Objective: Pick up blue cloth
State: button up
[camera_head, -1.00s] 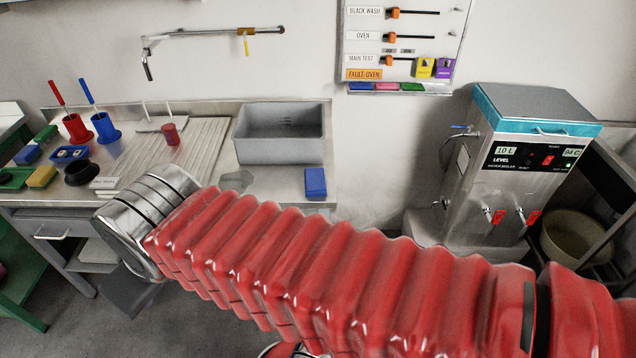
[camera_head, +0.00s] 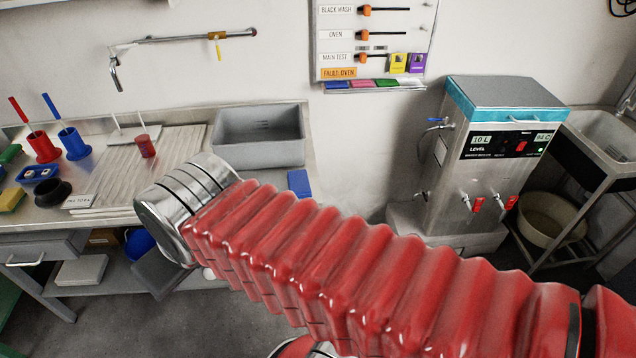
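A blue flat cloth-like piece (camera_head: 299,182) lies on the right end of the steel counter, in front of the grey basin. My arm's red sleeve partly covers its lower edge. I cannot tell for sure that it is the cloth. My gripper is not in view; only my arm's red bellows and a silver joint show, crossing the lower middle of the picture in front of the counter.
The steel counter (camera_head: 95,221) holds a grey basin (camera_head: 258,150), a red pot (camera_head: 43,147), a blue pot (camera_head: 73,143) and a black bowl (camera_head: 52,191). A water boiler (camera_head: 495,160) stands at the right. Open floor shows at the lower left.

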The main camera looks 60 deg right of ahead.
aim_at(298, 181)
jog(key=z, duration=0.6)
jog(key=i, duration=0.95)
